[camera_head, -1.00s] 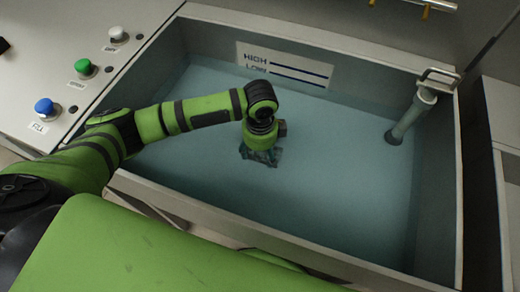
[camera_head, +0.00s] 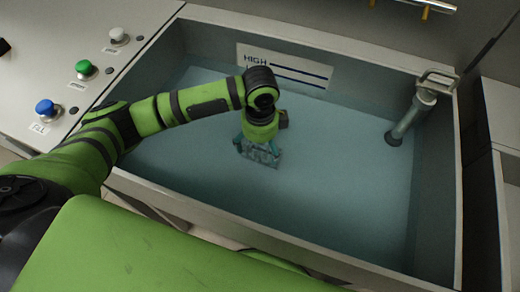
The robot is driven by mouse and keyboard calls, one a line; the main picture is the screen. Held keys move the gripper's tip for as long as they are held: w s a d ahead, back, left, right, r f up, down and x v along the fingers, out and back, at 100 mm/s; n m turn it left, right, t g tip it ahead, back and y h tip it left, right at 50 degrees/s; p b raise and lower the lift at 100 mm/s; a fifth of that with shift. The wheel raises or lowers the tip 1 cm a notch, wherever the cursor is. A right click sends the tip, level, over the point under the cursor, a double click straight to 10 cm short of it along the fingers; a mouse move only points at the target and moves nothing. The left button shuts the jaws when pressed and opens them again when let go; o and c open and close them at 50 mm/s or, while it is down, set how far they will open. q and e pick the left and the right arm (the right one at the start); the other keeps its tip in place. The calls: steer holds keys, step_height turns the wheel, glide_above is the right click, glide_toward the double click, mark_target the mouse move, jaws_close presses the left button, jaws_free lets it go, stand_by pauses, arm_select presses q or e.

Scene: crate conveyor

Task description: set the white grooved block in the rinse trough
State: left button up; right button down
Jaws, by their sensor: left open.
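The rinse trough (camera_head: 195,200) is a large grey basin filled with blue-green water. The white grooved block (camera_head: 262,155) lies in the water near the middle of the trough, tinted teal by it; its upper part is hidden by my gripper. My left gripper (camera_head: 259,147) points down over the block, with its fingertips spread at the block's two ends. It is open. Whether the fingers still touch the block I cannot tell. My right gripper is not in view.
A standing drain pipe with a handle (camera_head: 412,115) is at the trough's right side. A HIGH/LOW level plate (camera_head: 290,68) is on the back wall. Blue (camera_head: 46,108), green (camera_head: 85,68) and white (camera_head: 118,36) buttons sit on the left counter. Water right of my gripper is clear.

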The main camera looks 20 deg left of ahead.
mark_target(260, 153)
arm_select(q)
step_height(260, 153, up, 8)
